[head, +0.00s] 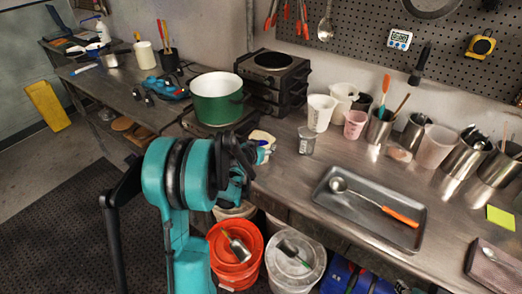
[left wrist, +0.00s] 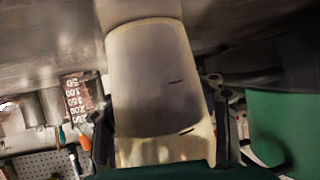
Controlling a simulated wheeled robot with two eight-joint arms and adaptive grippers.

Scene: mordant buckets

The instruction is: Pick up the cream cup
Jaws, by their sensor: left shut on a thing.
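The cream cup (left wrist: 155,80) fills the middle of the left wrist view, between the two fingers of my left gripper (left wrist: 165,125). The fingers are shut on its sides. In the head view a small part of the cream cup (head: 263,137) shows just beyond my left gripper (head: 250,160), near the front edge of the bench. My gripper and arm hide the rest of it. I cannot tell whether its base touches the bench. My right gripper is not in view.
The green pot (head: 217,98) stands close behind the gripper, left of the cup. A clear measuring cup (head: 307,141) stands to the right, before several pale cups (head: 320,113). A metal tray (head: 368,228) holds a ladle (head: 375,205).

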